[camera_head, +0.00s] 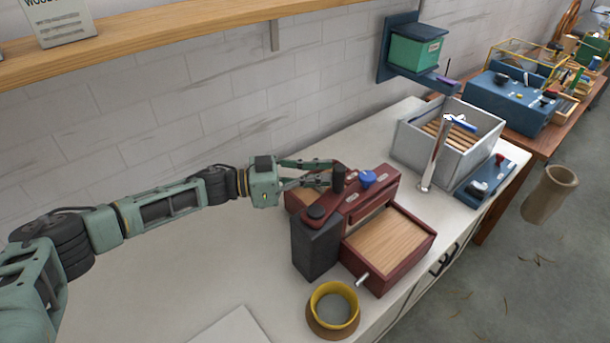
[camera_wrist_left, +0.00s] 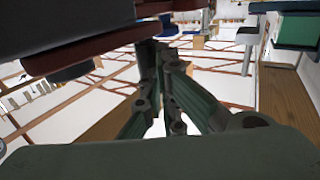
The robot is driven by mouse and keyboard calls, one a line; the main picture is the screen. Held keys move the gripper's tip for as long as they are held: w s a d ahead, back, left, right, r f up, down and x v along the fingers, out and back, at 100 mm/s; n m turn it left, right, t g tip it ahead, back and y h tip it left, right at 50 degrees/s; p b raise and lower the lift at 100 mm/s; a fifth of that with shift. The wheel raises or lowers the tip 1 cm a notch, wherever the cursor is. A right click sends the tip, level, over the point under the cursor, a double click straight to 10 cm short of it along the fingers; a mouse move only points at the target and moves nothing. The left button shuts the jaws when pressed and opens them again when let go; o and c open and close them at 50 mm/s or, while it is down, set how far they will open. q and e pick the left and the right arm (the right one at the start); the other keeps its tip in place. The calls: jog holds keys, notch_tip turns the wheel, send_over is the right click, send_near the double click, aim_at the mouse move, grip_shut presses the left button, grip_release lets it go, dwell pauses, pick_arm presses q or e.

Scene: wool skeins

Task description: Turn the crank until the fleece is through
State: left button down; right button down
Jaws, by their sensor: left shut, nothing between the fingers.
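A dark red carding machine (camera_head: 375,208) with wooden trays and a black box on its front left side stands on the white worktop. A black upright knob (camera_head: 338,179) stands on its top, perhaps the crank's handle, and a blue knob (camera_head: 367,178) is to its right. My left gripper (camera_head: 330,171) is shut and empty at the black knob; I cannot tell whether it touches it. In the left wrist view its fingers (camera_wrist_left: 162,48) come together beside a dark red part (camera_wrist_left: 80,55). I see no fleece that I can make out. My right gripper is not in view.
A yellow-rimmed pot (camera_head: 332,310) stands in front of the machine. A grey crate (camera_head: 405,140) with wooden slats and a metal post (camera_head: 436,155) are behind it to the right. A wooden shelf (camera_head: 170,32) runs along the wall. The worktop on the left is mostly clear.

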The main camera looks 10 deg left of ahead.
pick_arm(q)
jog(key=shift+d+p, duration=0.45)
jog(key=shift+d, duration=0.55)
jog(key=shift+s+d, duration=0.1)
jog(key=shift+d, duration=0.15)
jog(key=shift+a, duration=0.1)
